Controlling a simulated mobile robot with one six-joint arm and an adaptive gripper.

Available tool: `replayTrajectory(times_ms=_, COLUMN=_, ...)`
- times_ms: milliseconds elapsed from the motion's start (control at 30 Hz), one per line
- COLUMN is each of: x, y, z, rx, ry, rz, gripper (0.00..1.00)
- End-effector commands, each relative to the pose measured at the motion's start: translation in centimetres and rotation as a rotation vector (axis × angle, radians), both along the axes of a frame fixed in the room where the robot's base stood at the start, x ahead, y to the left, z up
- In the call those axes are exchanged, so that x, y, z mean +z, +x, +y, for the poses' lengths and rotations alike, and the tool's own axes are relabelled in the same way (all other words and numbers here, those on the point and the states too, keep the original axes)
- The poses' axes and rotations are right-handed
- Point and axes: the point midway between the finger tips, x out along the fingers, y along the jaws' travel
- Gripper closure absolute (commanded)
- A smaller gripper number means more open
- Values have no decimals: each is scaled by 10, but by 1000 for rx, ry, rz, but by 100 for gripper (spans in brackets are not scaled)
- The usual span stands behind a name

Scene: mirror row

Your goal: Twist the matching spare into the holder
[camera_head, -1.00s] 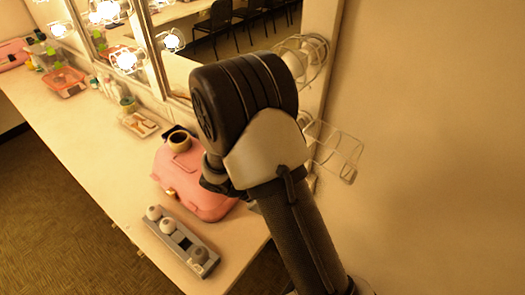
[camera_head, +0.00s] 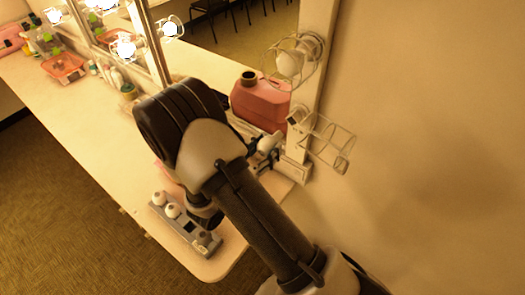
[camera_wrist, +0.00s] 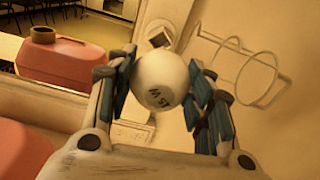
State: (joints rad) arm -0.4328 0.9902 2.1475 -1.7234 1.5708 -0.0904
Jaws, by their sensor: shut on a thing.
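My gripper (camera_wrist: 162,88) is shut on a round white bulb (camera_wrist: 158,72) in the wrist view. Dark print on the bulb looks like "15 W", upside down. Blue-padded fingers sit on both sides of it. Beyond the bulb is the pale mirror post with a dark-centred fitting (camera_wrist: 158,37), apparently the empty holder, partly covered by the bulb. I see no contact between them. In the head view the holder (camera_head: 297,116) is on the post, its wire cage (camera_head: 326,142) swung out right. My arm hides much of the gripper there. A grey spares tray (camera_head: 210,248) holds white bulbs and one dark empty slot.
A caged bulb (camera_head: 290,63) sits above the holder. The open cage (camera_wrist: 258,78) is right of my gripper in the wrist view. Plain wall lies right.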

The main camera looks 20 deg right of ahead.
Motion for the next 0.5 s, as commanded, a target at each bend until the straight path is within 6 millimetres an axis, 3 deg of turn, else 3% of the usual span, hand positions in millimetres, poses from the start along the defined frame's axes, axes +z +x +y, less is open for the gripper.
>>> replayTrajectory(times_ms=500, x=0, y=22, z=-35, rx=-3, ry=1, rz=0, gripper=70)
